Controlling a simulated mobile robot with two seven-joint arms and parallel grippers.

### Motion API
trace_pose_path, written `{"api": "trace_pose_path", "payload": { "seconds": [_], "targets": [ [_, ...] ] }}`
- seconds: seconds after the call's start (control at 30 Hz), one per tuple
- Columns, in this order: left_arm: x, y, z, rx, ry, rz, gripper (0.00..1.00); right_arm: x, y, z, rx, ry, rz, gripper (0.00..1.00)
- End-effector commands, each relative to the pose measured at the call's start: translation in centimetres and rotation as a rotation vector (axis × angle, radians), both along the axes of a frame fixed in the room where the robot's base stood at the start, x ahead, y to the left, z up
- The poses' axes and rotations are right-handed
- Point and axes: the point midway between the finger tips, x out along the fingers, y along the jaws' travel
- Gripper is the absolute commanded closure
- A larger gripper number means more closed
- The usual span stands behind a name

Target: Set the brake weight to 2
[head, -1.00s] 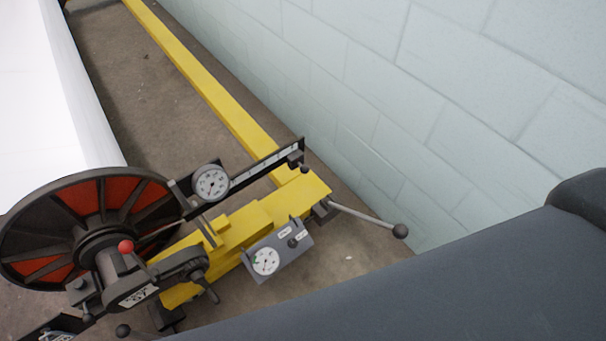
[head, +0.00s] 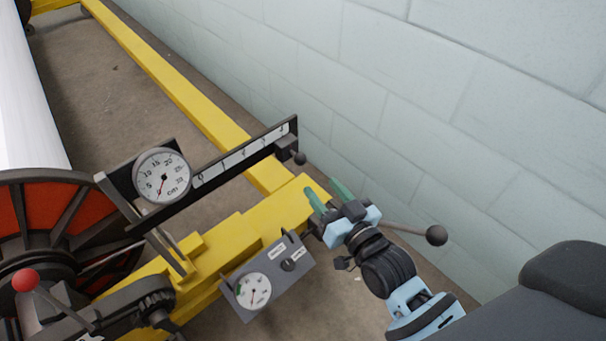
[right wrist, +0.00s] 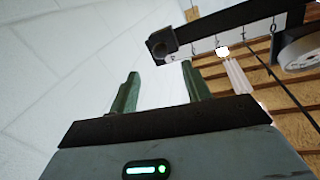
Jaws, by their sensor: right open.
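The brake weight (head: 286,147) is a small dark block with a round knob, at the outer right end of the scale beam (head: 240,163). The beam carries a white strip with marks. In the right wrist view, the weight (right wrist: 162,44) shows at the beam's near end, with part of the numbered strip (right wrist: 232,38) beside it. My right gripper (head: 328,194) is open and empty, below and right of the weight and apart from it. Its two green fingers (right wrist: 160,88) point up toward the beam in the wrist view. My left gripper is not in view.
A round dial (head: 162,177) sits at the beam's left end. A grey gauge box (head: 268,276) is on the yellow frame (head: 235,231). A lever with a dark ball knob (head: 436,235) sticks out behind my right gripper. A block wall (head: 440,110) stands to the right.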

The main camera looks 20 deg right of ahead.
Motion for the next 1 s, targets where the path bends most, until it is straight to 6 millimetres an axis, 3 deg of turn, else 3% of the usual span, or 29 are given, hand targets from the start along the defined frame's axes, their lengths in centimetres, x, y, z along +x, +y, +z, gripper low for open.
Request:
{"api": "trace_pose_path", "payload": {
  "seconds": [0.37,0.8,1.0],
  "targets": [
    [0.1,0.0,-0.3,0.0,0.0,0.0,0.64,1.2,0.1,0.2,0.004,-0.016,-0.001,0.52],
    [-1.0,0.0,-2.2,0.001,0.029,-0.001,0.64,6.8,1.0,0.0,0.004,-0.013,-0.001,0.52],
    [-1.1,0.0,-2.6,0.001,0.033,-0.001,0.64,8.0,1.2,0.1,0.004,-0.012,-0.001,0.52]
  ]
}}
